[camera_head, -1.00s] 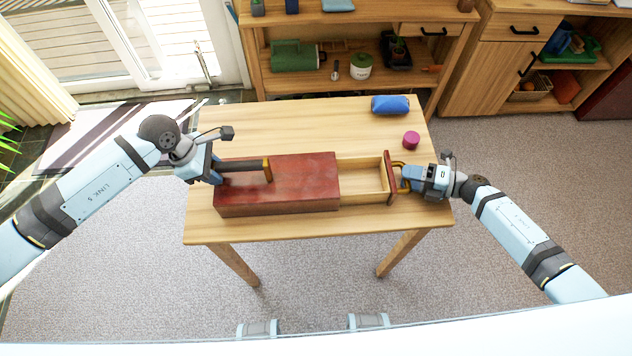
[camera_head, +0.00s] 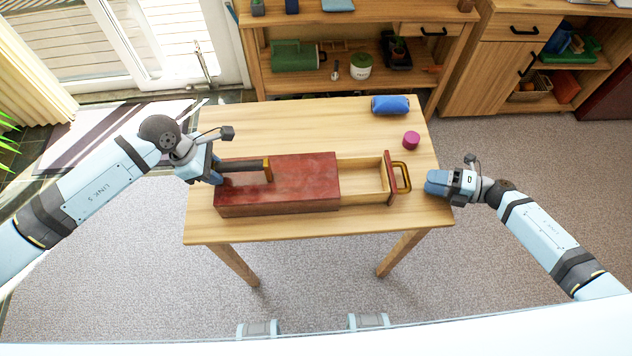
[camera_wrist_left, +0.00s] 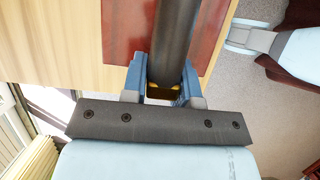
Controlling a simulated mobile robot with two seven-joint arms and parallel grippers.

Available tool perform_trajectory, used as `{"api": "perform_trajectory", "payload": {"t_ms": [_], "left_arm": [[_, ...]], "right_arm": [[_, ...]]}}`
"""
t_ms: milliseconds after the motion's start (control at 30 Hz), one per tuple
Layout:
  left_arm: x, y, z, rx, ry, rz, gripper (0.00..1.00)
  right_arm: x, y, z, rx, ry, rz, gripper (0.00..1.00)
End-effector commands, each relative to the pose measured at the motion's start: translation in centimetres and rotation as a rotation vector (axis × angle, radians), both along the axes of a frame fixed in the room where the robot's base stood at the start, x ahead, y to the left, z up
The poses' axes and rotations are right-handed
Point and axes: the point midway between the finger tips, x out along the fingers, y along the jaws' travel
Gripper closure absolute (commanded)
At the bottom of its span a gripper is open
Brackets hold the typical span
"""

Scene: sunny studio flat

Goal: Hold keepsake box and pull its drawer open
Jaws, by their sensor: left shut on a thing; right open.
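The keepsake box (camera_head: 300,185) is a long dark red wooden box on the table, and its top also shows in the left wrist view (camera_wrist_left: 127,30). Its drawer (camera_head: 362,180) stands pulled out to the right, with a pale, empty inside and a yellow handle (camera_head: 404,177) on the red front. My left gripper (camera_head: 219,169) is shut on the dark bar handle (camera_head: 243,166) on the box top; the bar runs between the fingers in the left wrist view (camera_wrist_left: 175,40). My right gripper (camera_head: 430,184) is open and empty, just right of the drawer handle and apart from it.
The wooden table (camera_head: 290,123) has free room behind the box. A blue rolled item (camera_head: 390,105) and a magenta cylinder (camera_head: 411,140) lie at its back right. A shelf unit (camera_head: 350,84) with several objects stands behind the table.

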Motion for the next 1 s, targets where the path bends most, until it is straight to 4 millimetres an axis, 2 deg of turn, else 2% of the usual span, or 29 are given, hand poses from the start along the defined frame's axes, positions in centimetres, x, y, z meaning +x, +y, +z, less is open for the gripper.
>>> {"api": "perform_trajectory", "payload": {"t_ms": [367, 400, 500, 533, 833, 1000], "left_arm": [[0.0, -0.1, 0.0, -0.001, 0.001, -0.001, 0.94], [0.0, -0.1, 0.0, -0.001, 0.001, -0.001, 0.68], [0.0, 0.0, 0.0, -0.001, 0.001, -0.001, 0.45], [0.0, 0.0, 0.0, -0.001, 0.001, -0.001, 0.43], [0.0, 0.1, 0.2, 0.000, 0.000, 0.000, 0.43], [0.1, 0.9, 2.2, 0.001, -0.003, -0.001, 0.43]], "right_arm": [[-0.3, -0.7, 0.2, 0.000, -0.001, 0.000, 0.52], [-0.3, -0.7, 0.2, 0.000, -0.001, 0.000, 0.52], [-0.3, -0.7, 0.2, 0.000, -0.001, 0.000, 0.52], [-0.3, -0.7, 0.2, 0.000, -0.001, 0.000, 0.52], [-0.3, -0.7, 0.2, 0.000, -0.001, 0.000, 0.52], [-0.3, -0.7, 0.2, 0.000, -0.001, 0.000, 0.52]]}}
